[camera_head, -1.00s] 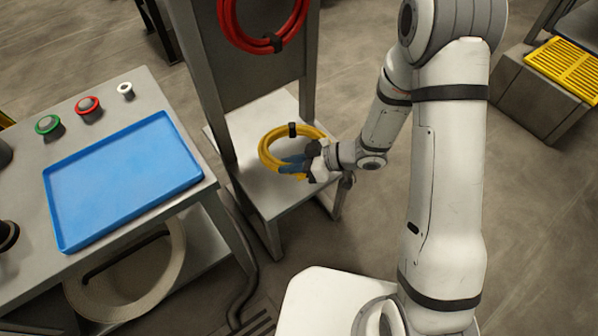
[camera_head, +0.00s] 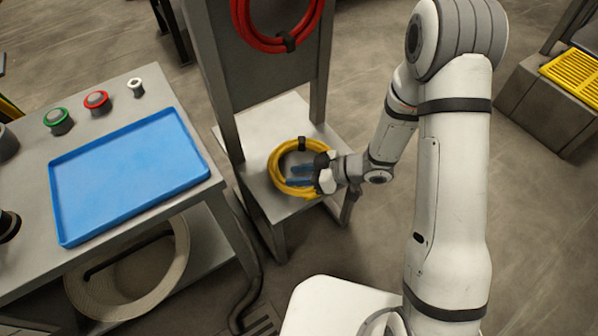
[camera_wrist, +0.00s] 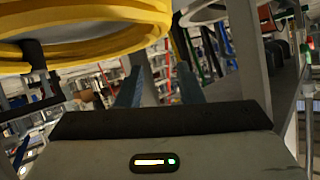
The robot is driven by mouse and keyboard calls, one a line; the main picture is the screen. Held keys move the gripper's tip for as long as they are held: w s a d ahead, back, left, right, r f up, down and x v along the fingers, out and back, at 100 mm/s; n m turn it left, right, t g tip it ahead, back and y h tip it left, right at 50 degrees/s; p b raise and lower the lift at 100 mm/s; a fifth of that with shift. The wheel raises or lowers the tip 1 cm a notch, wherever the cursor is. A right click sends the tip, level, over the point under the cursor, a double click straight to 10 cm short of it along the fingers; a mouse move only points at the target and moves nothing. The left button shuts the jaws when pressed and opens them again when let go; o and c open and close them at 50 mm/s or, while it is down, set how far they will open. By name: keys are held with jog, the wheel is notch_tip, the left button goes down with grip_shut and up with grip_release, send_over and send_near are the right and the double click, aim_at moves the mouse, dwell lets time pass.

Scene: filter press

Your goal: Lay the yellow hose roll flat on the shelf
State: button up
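The yellow hose roll (camera_head: 275,175) is a ring with a black strap on its far side. In the head view it lies roughly flat over the pale seat-like shelf (camera_head: 257,122); I cannot tell whether it touches the shelf all round. My gripper (camera_head: 291,175) reaches in from the right, its two blue fingers across the ring's opening and hiding part of its near right side. In the wrist view the roll (camera_wrist: 110,38) fills the upper left. The fingers (camera_wrist: 163,85) stand apart there, with background and no hose visible between them.
A red hose roll (camera_head: 240,25) hangs on the upright panel (camera_head: 270,75) behind the shelf. A table with a blue tray (camera_head: 130,180) and buttons stands left, with a pale coil (camera_head: 120,300) beneath. Open floor lies right of the shelf.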

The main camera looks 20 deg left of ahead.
jog(key=shift+o, duration=0.9)
jog(key=w+d+r+m+t+h+p, duration=0.25)
jog(key=w+d+r+p, duration=0.2)
jog(key=d+r, duration=0.45)
jog(key=w+d+r+m+t+h+p, duration=0.2)
jog(key=w+d+r+t+h+p, duration=0.3)
jog(key=r, duration=0.5)
jog(key=w+d+r+m+t+h+p, duration=0.25)
jog(key=d+r+p, duration=0.35)
jog(key=d+r, duration=0.35)
jog(key=s+d+r+m+g+h+p, duration=0.2)
jog(key=s+d+r+m+h+p, duration=0.35)
jog(key=r, duration=0.65)
jog(key=s+r+m+g+y+p, duration=0.1)
jog(key=s+r+m+g+p, duration=0.1)
jog(key=s+r, duration=0.3)
jog(key=s+r+m+g+y+p, duration=0.1)
jog(key=s+r+p, duration=0.3)
jog(key=s, duration=0.9)
jog(key=shift+d+r+m+g, duration=0.3)
jog(key=shift+r+m+g, duration=0.2)
jog(key=shift+r+m, duration=0.25)
jog(key=shift+w+a+f+y, duration=0.15)
jog(key=shift+w+a+y, duration=0.1)
jog(key=shift+w, duration=0.15)
